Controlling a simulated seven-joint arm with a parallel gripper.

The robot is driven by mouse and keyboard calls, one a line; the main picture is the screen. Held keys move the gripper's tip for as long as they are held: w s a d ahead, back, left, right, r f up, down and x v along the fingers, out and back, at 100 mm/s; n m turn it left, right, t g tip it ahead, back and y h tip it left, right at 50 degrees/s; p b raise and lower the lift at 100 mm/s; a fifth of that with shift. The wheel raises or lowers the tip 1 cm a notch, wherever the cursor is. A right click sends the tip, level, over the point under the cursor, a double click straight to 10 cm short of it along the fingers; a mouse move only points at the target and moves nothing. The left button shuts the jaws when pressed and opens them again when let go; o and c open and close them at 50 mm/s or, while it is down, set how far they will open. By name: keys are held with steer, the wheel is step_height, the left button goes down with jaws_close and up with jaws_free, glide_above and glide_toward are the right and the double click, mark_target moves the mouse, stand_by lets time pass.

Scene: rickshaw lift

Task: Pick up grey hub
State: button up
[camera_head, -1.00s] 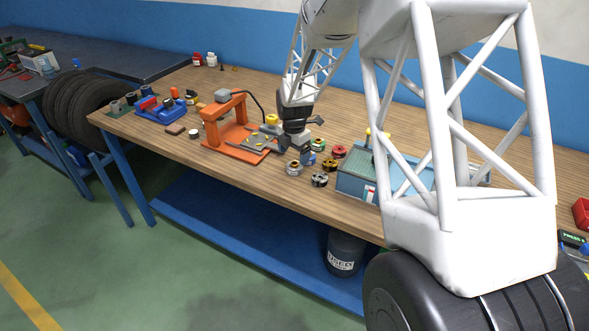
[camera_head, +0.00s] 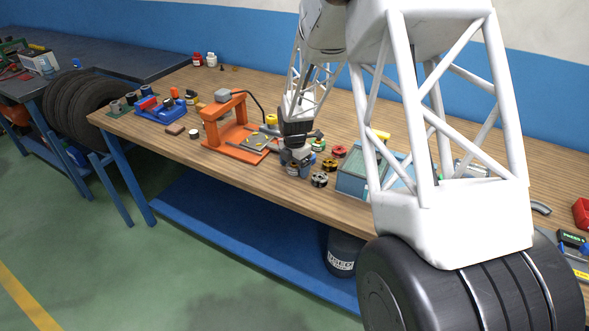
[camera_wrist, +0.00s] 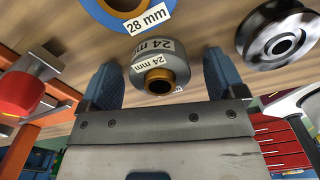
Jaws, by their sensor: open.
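The grey hub (camera_wrist: 160,68) is a short cylinder with a brass-coloured bore and "24 mm" labels. It lies between the blue fingers of my gripper (camera_wrist: 163,78) in the wrist view, with narrow gaps at its sides. The gripper is open, one finger on each side of the hub. In the head view my gripper (camera_head: 295,168) is low over the bench near its front edge and largely hides the grey hub.
A blue hub labelled 28 mm (camera_wrist: 88,12) and a black and silver hub (camera_wrist: 260,52) lie close by. The orange press (camera_head: 207,132) stands left of the gripper. A blue box (camera_head: 350,182) stands to the right, beyond the dark hub (camera_head: 320,180).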

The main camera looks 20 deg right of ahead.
stand_by(0.5)
steer(key=c, duration=1.2)
